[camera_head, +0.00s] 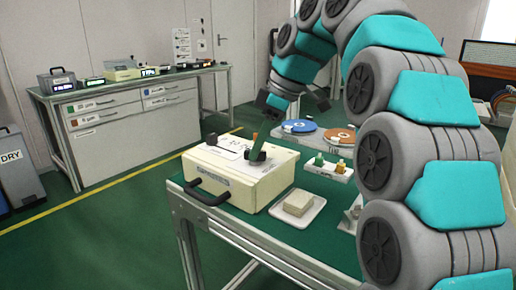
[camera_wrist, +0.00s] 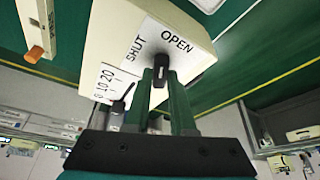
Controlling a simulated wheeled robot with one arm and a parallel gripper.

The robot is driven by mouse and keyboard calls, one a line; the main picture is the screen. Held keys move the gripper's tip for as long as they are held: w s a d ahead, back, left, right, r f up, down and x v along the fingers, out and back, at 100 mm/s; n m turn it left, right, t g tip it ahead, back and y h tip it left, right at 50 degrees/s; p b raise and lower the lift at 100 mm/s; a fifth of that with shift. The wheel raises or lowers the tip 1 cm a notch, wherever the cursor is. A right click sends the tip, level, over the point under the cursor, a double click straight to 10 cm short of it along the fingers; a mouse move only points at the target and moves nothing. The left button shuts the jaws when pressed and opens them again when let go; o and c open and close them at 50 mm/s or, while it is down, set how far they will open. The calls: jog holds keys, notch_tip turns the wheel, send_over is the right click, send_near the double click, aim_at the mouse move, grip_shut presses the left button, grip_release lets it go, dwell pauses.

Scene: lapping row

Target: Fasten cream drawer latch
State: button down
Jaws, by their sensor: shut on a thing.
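The cream drawer box (camera_head: 265,193) stands on the green bench, with a black handle (camera_head: 208,194) on its front. The wrist view shows its cream top (camera_wrist: 104,38) with a white plate marked SHUT and OPEN. A black latch knob (camera_wrist: 161,66) stands at that plate, near the two words; its exact setting is unclear. My gripper (camera_head: 257,154) reaches down to the box top from above. In the wrist view my gripper (camera_wrist: 162,84) has its green fingers closed on the knob. The fingers hide part of the knob and plate.
A white dish with cream blocks (camera_head: 298,203) sits right of the box. A tray with green and brass pieces (camera_head: 328,168) and blue and orange discs (camera_head: 299,126) are behind it. A scale plate (camera_wrist: 110,88) with a black pointer is close to my fingers.

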jog(key=shift+n+g+p, duration=0.4)
jog(key=shift+n+p, duration=0.5)
jog(key=shift+n, duration=0.1)
jog(key=shift+w, duration=0.1)
jog(key=c, duration=0.8)
grip_release()
jog(key=shift+o, duration=0.2)
